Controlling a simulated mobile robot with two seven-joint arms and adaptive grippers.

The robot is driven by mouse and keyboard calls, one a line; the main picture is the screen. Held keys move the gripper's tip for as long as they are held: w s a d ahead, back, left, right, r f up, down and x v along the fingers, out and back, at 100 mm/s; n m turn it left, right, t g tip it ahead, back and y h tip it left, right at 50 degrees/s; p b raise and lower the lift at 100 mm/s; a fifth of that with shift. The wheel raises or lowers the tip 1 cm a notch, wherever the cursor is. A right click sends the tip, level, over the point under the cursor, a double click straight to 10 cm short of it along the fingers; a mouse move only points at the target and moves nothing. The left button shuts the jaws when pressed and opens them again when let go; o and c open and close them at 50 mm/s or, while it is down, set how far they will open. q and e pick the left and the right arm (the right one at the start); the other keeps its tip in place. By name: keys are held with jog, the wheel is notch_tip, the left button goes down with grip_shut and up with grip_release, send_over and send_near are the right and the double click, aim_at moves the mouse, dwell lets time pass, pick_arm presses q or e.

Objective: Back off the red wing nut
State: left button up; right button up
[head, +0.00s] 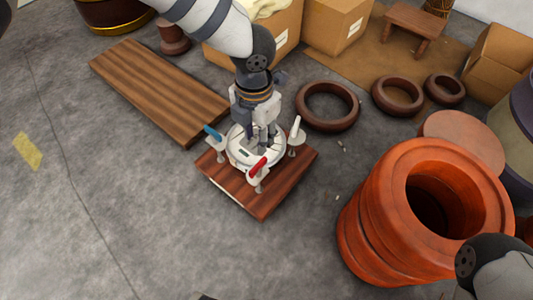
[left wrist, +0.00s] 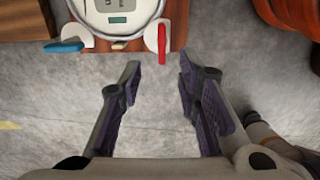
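The red wing nut (head: 258,166) stands on a bracket at the front edge of a wooden board (head: 222,184). It also shows at the top of the left wrist view (left wrist: 162,43). A white round device with a small display (head: 238,152) sits on the board among the brackets. A blue wing nut (head: 212,132) is at its left and a white one (head: 296,126) at its right. My left gripper (head: 258,142) points down over the device. In the left wrist view its fingers (left wrist: 159,68) are apart and empty, with the red wing nut beyond the tips.
A large orange drum shell (head: 375,225) stands at the right, beside a brown disc (head: 465,135). Dark rings (head: 328,124) lie behind the board. A striped plank (head: 150,85) lies at the left. Cardboard boxes (head: 335,25) stand at the back. The floor at front left is clear.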

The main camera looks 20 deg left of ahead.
aim_at(258, 164)
pick_arm(q)
jog(key=f+b, duration=0.1)
jog(key=f, duration=0.2)
jog(key=f+b, duration=0.1)
jog(key=f, duration=0.2)
jog(key=f+b, duration=0.1)
jog(key=f, duration=0.3)
jog(key=shift+s, duration=0.35)
jog(key=shift+f+b, duration=0.4)
jog(key=shift+f, duration=0.1)
pick_arm(e)
jog(key=f, duration=0.1)
jog(key=s+f, duration=0.1)
jog(key=shift+s+d+f+g, duration=0.1)
jog(key=shift+s+f+g, duration=0.2)
jog(key=shift+f+g, duration=0.1)
pick_arm(q)
grip_shut()
